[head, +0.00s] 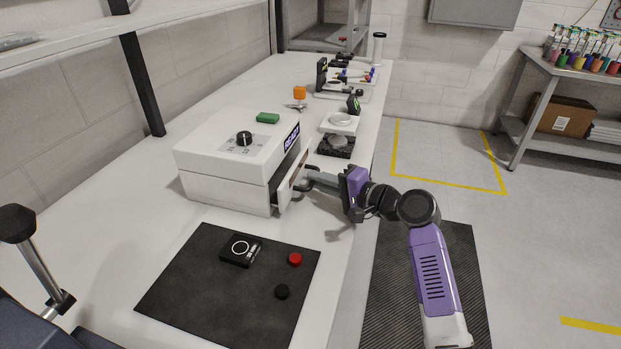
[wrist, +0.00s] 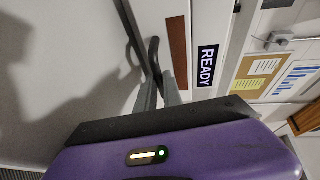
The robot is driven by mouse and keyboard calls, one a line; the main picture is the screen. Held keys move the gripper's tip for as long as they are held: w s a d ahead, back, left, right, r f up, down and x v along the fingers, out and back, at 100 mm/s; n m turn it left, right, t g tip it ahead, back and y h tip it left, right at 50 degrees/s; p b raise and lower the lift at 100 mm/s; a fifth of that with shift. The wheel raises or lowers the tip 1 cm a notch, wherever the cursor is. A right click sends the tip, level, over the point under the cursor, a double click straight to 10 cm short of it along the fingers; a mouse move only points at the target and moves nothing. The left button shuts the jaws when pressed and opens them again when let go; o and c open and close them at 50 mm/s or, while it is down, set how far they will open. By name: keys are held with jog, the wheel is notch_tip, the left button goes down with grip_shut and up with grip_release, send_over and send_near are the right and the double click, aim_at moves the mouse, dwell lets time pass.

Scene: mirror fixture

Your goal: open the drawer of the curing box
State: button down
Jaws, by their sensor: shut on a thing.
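The curing box (head: 225,165) is a white box on the bench with a dial on top and a "READY" display (head: 292,137) on its front edge. Its drawer (head: 284,190) stands slightly out from the front. My gripper (head: 304,181) reaches the drawer front from the right and is shut on the drawer handle (head: 300,177). In the wrist view the fingers (wrist: 160,92) close around the dark handle (wrist: 153,58), beside the READY display (wrist: 207,66).
A dark mat (head: 205,290) in front holds a black box (head: 241,250), a red cap (head: 295,259) and a black cap (head: 282,292). A green block (head: 268,118) lies on the curing box. A black device (head: 337,146) stands behind my gripper. The floor right of the bench is open.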

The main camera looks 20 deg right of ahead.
jog(key=s+d+p, duration=0.1)
jog(key=s+d, duration=0.5)
jog(key=d, duration=0.3)
jog(key=shift+s+d, duration=0.15)
jog(key=shift+s, duration=0.25)
jog(key=c, duration=1.5)
grip_release()
jog(key=v, duration=0.7)
jog(key=shift+s+d, duration=0.2)
jog(key=shift+s, duration=0.1)
jog(key=shift+d+r, duration=0.1)
